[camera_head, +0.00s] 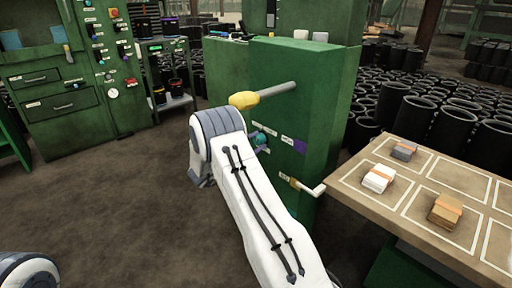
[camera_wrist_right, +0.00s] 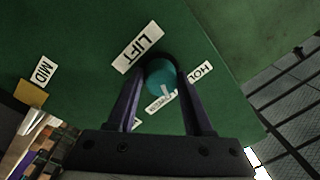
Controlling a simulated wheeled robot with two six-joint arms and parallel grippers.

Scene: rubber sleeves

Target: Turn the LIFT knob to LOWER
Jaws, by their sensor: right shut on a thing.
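The LIFT knob (camera_wrist_right: 161,78) is a round teal knob on a green panel. In the right wrist view it sits between the two dark fingers of my right gripper (camera_wrist_right: 163,73), which is shut on it. A pale mark on the knob is at its lower side, near a partly covered label (camera_wrist_right: 160,104). The LIFT label (camera_wrist_right: 138,47) is at the knob's upper left, and a label reading HOL, partly cut off, (camera_wrist_right: 200,73) is at its right. In the head view the knob (camera_head: 258,137) shows beside my right arm, which hides most of the gripper. My left gripper is out of view.
The green cabinet (camera_head: 318,90) has a yellow-gripped lever (camera_head: 245,99) above the knob and a white-ended handle (camera_head: 310,188) below it. A table (camera_head: 400,220) with stacked pieces stands at the right. Many black sleeves (camera_head: 450,125) stand behind. Floor at the left is clear.

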